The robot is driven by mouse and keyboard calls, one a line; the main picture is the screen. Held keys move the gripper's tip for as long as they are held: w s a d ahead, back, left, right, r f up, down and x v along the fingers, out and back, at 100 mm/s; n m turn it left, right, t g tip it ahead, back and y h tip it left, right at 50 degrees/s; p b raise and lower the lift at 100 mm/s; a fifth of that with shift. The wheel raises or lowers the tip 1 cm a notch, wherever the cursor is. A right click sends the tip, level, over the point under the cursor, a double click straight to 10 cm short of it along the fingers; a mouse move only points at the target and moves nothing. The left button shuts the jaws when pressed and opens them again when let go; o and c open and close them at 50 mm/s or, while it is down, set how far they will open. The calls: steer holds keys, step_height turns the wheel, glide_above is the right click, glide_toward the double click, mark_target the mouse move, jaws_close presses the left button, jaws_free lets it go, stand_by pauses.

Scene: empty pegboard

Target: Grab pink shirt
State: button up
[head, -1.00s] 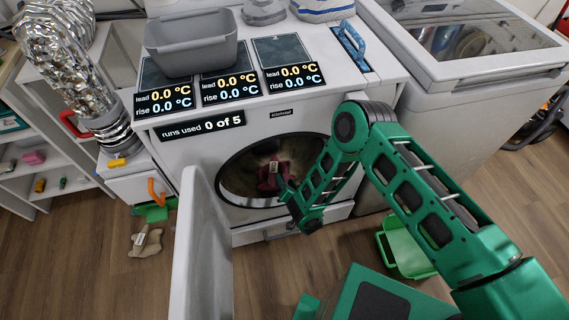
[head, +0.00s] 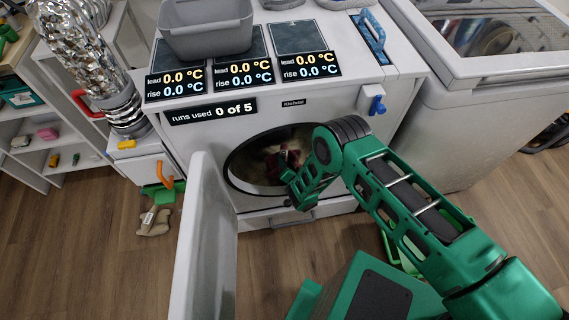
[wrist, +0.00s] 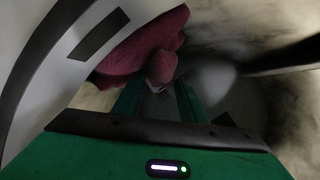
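The pink shirt (head: 290,156) is a dark pink cloth in the open round drum of the white washing machine (head: 290,125). In the wrist view the shirt (wrist: 145,45) bunches at the upper left, beside the drum's rim, with a fold hanging toward the fingertips. My gripper (head: 287,176) reaches into the drum opening and hides part of the shirt in the head view. In the wrist view the two green fingers of my gripper (wrist: 158,92) stand apart with a gap between them. The fold lies at or just beyond the tips; I cannot tell whether they touch it.
The open white door (head: 205,235) stands left of the drum opening. A grey bin (head: 207,30) and display panels sit on the machine's top. A tan item (head: 153,222) lies on the floor at left. Another white appliance (head: 480,120) stands at right.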

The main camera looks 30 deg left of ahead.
steer(key=shift+x, duration=0.9)
steer(key=c, duration=0.9)
steer(key=shift+r, duration=0.1)
